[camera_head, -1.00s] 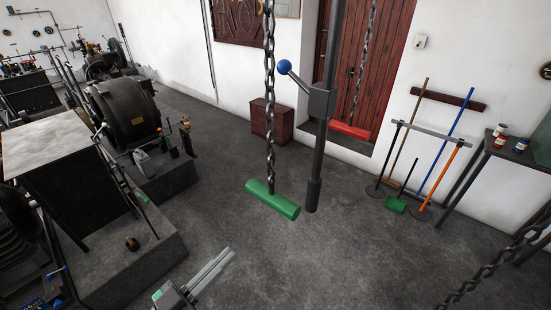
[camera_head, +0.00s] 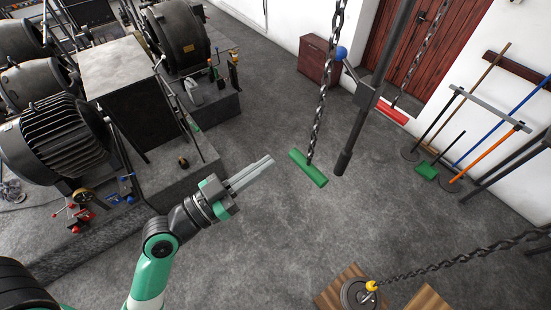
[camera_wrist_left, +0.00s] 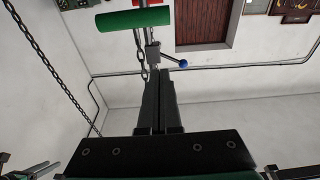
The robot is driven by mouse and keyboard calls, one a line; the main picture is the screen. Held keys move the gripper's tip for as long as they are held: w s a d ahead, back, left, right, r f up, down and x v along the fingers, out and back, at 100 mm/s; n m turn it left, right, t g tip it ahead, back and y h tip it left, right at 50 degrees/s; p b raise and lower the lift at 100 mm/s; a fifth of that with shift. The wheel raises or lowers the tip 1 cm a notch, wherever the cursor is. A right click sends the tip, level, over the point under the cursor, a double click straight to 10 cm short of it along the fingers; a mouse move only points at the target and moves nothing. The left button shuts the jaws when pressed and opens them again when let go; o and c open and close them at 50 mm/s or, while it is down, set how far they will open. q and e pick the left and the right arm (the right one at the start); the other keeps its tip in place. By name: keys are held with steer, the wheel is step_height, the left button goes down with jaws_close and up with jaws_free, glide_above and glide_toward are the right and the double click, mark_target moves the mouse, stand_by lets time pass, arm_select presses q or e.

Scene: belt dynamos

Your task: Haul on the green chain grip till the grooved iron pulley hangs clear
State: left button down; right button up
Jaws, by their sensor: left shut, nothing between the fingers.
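The green chain grip (camera_head: 308,168) is a short bar hanging from a dark chain (camera_head: 320,115) in the middle of the head view. It also shows at the top of the left wrist view (camera_wrist_left: 133,18), beyond my fingers. My left gripper (camera_head: 270,160) is shut and empty, its fingertips to the left of the grip and apart from it in the picture. The left wrist view shows its fingers pressed together (camera_wrist_left: 160,75). A grey iron wheel (camera_head: 356,294), seemingly the pulley, is low between wooden blocks with a yellow fitting and a chain on it. My right gripper is out of view.
A dark post with a blue-knobbed lever (camera_head: 341,53) stands just right of the grip. A red bar (camera_head: 391,113) hangs on another chain by the door. Dynamos (camera_head: 62,140) and a grey-topped box (camera_head: 125,68) fill the left. The floor around the grip is open.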

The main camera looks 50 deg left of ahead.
mark_target(292, 156)
arm_select(q)
steer(key=w, duration=0.2)
steer(key=w+f, duration=0.1)
steer(key=w, duration=0.2)
steer(key=w+f+p, duration=0.1)
steer(key=w, duration=0.2)
steer(key=shift+w+a, duration=0.1)
steer(key=shift+w, duration=0.15)
steer(key=shift+s+f, duration=0.1)
steer(key=shift+f, duration=0.2)
step_height(292, 156, down, 27)
steer(key=b, duration=2.7)
steer(key=shift+f, duration=0.15)
